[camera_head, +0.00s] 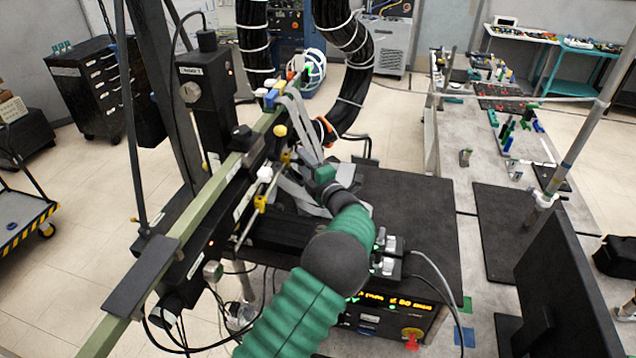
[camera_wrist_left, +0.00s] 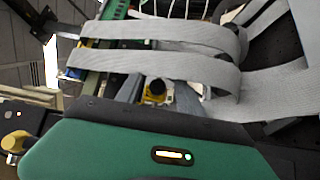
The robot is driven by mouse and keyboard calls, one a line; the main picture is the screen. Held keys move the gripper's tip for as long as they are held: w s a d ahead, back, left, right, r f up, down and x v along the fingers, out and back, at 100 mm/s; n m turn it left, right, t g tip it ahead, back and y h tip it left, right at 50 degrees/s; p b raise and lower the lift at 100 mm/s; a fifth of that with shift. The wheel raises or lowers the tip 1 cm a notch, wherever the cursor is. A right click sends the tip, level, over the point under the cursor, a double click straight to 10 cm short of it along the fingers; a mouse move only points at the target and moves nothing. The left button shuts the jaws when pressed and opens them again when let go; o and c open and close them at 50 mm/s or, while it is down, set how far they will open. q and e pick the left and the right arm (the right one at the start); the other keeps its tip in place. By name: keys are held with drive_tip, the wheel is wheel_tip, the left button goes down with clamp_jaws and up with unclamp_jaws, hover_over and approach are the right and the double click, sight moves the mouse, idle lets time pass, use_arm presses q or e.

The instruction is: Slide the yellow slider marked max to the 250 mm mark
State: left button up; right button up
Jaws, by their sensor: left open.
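Several small yellow parts sit along the long olive-green rail (camera_head: 215,190); I cannot read which is marked max. One yellow slider (camera_head: 260,204) is on the near side of the rail, below a white knob (camera_head: 265,174). Another yellow piece (camera_head: 286,157) is farther up, and a yellow round knob (camera_head: 280,131) is above it. My left gripper (camera_wrist_left: 156,97) is open in the left wrist view, its grey fingers on either side of a yellow piece with a dark round knob (camera_wrist_left: 155,87). I cannot tell whether they touch it. The scale marks are not readable. My right gripper is not in view.
Grey ribbon straps (camera_wrist_left: 150,62) cross in front of the fingers in the wrist view. A black tabletop (camera_head: 410,205) lies to the right of the rail. A control box (camera_head: 385,312) with lit digits stands below it. A monitor (camera_head: 565,285) stands at the right.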

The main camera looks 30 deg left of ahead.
use_arm(q)
drive_tip(key=b+v, duration=0.3)
drive_tip(key=v, duration=0.9)
drive_tip(key=shift+f, duration=0.15)
drive_tip(key=shift+s, duration=0.1)
